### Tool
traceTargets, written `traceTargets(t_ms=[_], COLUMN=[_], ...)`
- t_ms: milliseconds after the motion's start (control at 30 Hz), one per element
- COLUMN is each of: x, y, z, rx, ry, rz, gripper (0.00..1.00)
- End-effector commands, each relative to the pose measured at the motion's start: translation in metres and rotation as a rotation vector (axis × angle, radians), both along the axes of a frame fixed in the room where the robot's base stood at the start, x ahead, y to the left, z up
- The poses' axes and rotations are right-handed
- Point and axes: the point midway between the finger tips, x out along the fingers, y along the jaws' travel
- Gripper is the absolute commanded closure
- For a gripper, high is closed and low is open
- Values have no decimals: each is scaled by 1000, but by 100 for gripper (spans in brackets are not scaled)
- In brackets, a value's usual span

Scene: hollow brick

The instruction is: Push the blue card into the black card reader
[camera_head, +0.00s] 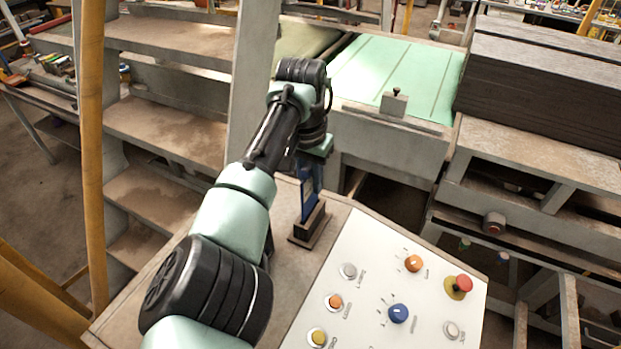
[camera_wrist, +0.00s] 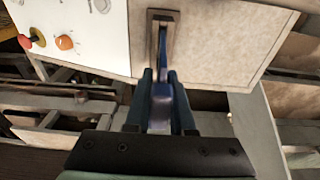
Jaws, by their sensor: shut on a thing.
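The blue card (camera_head: 308,190) stands upright with its lower end at the black card reader (camera_head: 310,226) in the head view. The reader sits on the table beside the control panel. In the wrist view the blue card (camera_wrist: 162,88) runs from between my fingers to the slot of the card reader (camera_wrist: 153,24). My gripper (camera_wrist: 161,80) is shut on the card, above the reader. In the head view my gripper's fingers are mostly hidden by my own arm. The card's lower end is in or at the slot; how deep I cannot tell.
A white control panel (camera_head: 385,290) with several knobs and a red button (camera_head: 463,283) lies right of the reader. A yellow post (camera_head: 92,150) stands at the left. A green-topped machine (camera_head: 390,70) is behind. The table (camera_head: 282,262) around the reader is clear.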

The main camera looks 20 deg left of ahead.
Motion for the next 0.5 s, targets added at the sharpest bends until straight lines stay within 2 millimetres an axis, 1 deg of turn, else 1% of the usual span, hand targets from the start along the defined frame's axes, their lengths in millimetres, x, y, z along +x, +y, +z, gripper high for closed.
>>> traceTargets(t_ms=[500], x=[0], y=[0], z=[-8], rx=[0], ry=[-1], rz=[0], gripper=[100])
